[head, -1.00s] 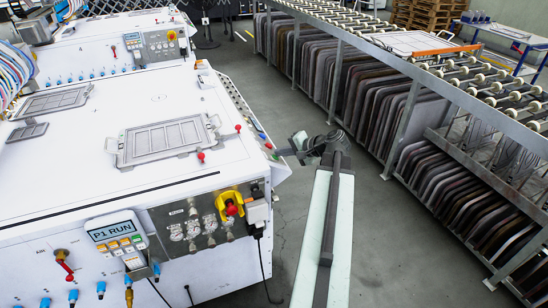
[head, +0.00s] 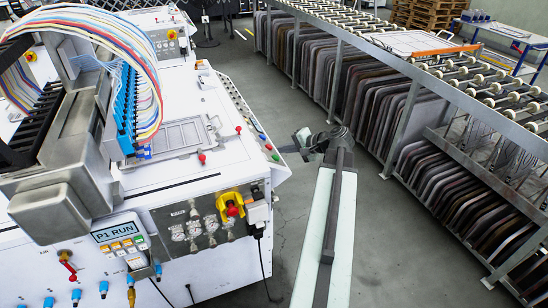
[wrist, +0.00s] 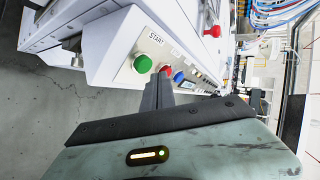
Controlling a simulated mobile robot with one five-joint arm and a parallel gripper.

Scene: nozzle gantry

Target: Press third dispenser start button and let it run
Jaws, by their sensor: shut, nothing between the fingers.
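A green button (wrist: 142,63) under a START label sits on the machine's sloped side panel in the wrist view. A red button (wrist: 167,70) and a blue button (wrist: 179,77) are beside it. My gripper (wrist: 159,82) is shut and empty, its tips below and right of the green button and apart from it. In the head view my gripper (head: 286,150) is just off the near machine's right edge, close to the lowest green button (head: 276,157). A small display (head: 116,230) reads P1 RUN. A nozzle head (head: 130,115) with coloured hoses hangs over the machine top.
A red-on-yellow stop knob (head: 232,210) is on the machine's front face. A roller rack (head: 410,70) with many upright panels stands to the right.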

